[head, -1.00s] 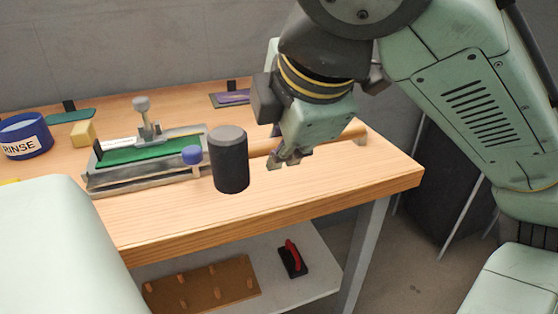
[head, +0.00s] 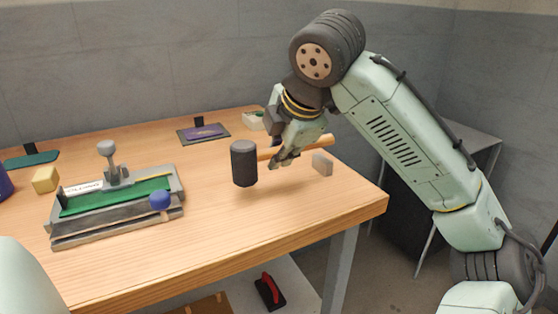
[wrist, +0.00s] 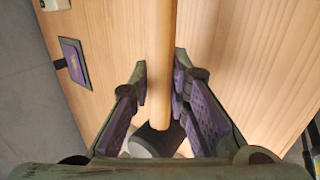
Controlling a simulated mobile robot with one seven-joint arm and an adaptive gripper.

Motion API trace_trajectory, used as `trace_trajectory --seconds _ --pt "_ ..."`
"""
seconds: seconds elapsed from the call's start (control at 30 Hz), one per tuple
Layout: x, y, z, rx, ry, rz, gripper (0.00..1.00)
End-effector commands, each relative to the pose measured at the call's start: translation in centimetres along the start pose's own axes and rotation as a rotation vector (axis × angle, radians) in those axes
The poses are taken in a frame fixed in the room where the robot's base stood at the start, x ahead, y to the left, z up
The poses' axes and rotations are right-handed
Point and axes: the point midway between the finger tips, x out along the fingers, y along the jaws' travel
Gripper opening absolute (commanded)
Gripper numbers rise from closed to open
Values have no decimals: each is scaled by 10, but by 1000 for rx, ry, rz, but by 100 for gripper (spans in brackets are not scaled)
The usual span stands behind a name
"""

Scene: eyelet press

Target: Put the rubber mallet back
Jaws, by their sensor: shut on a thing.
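The rubber mallet has a black cylindrical head (head: 244,163) and a pale wooden handle (head: 318,141). My gripper (head: 283,158) is shut on the handle, not far from the head. The handle points right and slightly up in the head view, and the head hangs upright on the left. The mallet appears to be held above the right part of the bench. In the wrist view the handle (wrist: 162,50) runs between the fingers of my gripper (wrist: 160,85). The dark head (wrist: 152,141) shows low in that view, partly hidden by the handle and gripper.
A small grey block (head: 322,163) stands on the wooden bench (head: 225,215), near the handle's end in the picture. The eyelet press (head: 115,208) with a blue knob stands left. A purple pad (head: 204,132) and pale box (head: 253,121) are behind. The front right bench is clear.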

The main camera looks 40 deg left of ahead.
Motion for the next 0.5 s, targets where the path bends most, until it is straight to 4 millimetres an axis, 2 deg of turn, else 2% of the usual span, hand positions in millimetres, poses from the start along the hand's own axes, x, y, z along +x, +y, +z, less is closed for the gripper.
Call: trace_trajectory --seconds 0.13,0.5 --pt "17 -12 0 1 1 -1 0" --pt "21 -15 -1 1 1 0 0"
